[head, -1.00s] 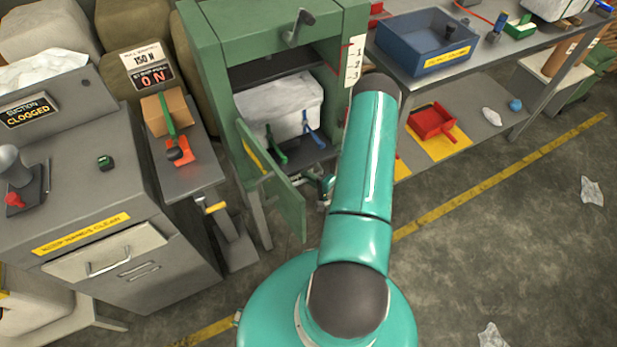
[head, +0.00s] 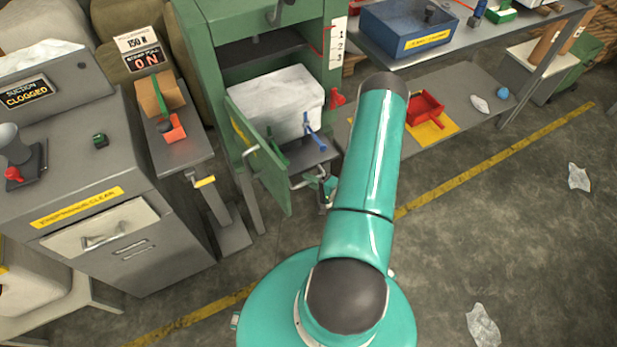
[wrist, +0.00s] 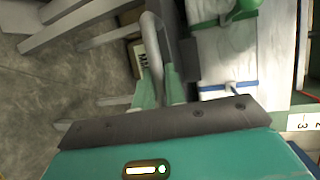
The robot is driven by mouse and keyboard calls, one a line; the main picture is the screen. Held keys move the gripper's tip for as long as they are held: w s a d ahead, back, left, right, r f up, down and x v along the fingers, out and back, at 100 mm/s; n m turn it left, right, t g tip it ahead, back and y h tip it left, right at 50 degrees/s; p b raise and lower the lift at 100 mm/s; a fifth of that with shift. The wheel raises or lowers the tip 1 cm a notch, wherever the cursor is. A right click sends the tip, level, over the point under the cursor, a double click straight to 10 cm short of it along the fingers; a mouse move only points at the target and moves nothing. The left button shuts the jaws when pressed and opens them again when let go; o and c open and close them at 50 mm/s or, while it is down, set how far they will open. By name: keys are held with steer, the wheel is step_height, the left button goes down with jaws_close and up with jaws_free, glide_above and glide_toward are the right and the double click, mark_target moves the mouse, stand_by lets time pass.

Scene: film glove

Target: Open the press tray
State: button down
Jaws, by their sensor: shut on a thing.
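The press tray (head: 312,155) is a grey plate low in the green press cabinet, partly slid out of its front. My gripper (head: 322,187) is at the handle, mostly hidden behind my arm in the head view. In the wrist view my gripper (wrist: 160,92) has its teal fingers closed on the grey handle bar (wrist: 153,45). The green cabinet door (head: 258,155) stands swung open at the left of the tray.
A grey machine (head: 90,180) with a drawer stands at the left, and a narrow stand (head: 175,145) with a red clamp is beside the cabinet. A workbench with a blue bin (head: 405,30) and a lower shelf (head: 465,85) is at the right. The floor (head: 480,230) at the right is mostly open.

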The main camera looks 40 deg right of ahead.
steer(key=s+a, duration=0.2)
steer(key=s, duration=0.6)
steer(key=shift+s+a, duration=0.3)
steer(key=c, duration=1.5)
jaws_free()
steer(key=shift+o, duration=0.2)
steer(key=shift+s, duration=0.1)
steer(key=s+d+r, duration=0.1)
steer(key=s+r, duration=0.1)
steer(key=s, duration=1.1)
steer(key=shift+s+d+r, duration=0.15)
steer(key=shift+d+r, duration=0.1)
steer(key=shift+d, duration=0.05)
